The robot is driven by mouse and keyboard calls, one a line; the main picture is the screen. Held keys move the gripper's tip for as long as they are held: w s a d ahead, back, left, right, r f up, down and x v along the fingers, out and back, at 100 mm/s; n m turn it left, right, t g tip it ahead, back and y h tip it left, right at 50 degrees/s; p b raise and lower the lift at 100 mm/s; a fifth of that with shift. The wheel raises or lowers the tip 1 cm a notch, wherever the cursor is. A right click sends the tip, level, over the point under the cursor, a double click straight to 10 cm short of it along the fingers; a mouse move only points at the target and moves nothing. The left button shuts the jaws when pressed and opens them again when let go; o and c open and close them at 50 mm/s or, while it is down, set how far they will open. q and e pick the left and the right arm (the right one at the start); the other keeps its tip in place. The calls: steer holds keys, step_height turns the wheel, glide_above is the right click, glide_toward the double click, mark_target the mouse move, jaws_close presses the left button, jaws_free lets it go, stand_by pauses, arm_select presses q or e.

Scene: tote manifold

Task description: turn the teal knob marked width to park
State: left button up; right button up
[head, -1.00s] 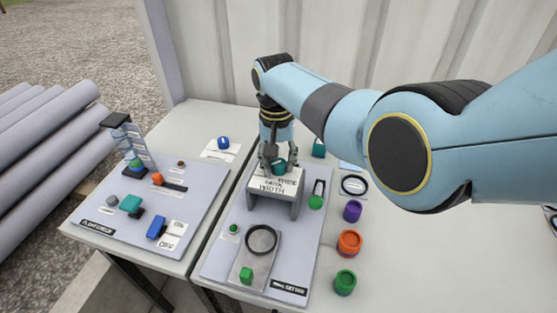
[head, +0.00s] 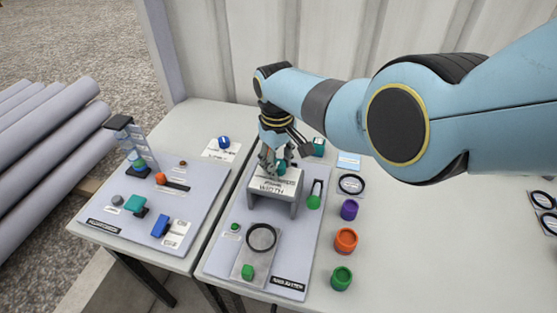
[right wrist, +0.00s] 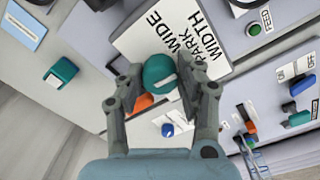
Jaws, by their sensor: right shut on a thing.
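The teal knob marked width (head: 281,168) sits on top of a grey raised block with a white label plate (head: 262,183). In the right wrist view the round teal knob (right wrist: 158,72) carries a white line, and the plate beside it (right wrist: 150,30) reads WIDE, PARK and WIDTH. My right gripper (head: 276,162) comes down over the knob from behind. Its two fingers (right wrist: 157,84) stand on either side of the knob, shut on it. I cannot tell exactly which word the white line points at. My left gripper is not in view.
A green-handled slider (head: 314,201) stands right of the block, and a black ring (head: 262,237) is in front. Purple, orange and green cups (head: 345,240) line the right side. A second panel (head: 110,205) with small controls lies left.

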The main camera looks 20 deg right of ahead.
mark_target(278, 165)
steer(key=shift+n, duration=0.5)
steer(key=o, duration=1.1)
steer(key=shift+o, duration=0.2)
steer(key=shift+r, duration=0.1)
step_height(278, 165, up, 12)
steer(key=shift+a, duration=0.15)
steer(key=shift+s+f, duration=0.1)
steer(key=shift+f, duration=0.1)
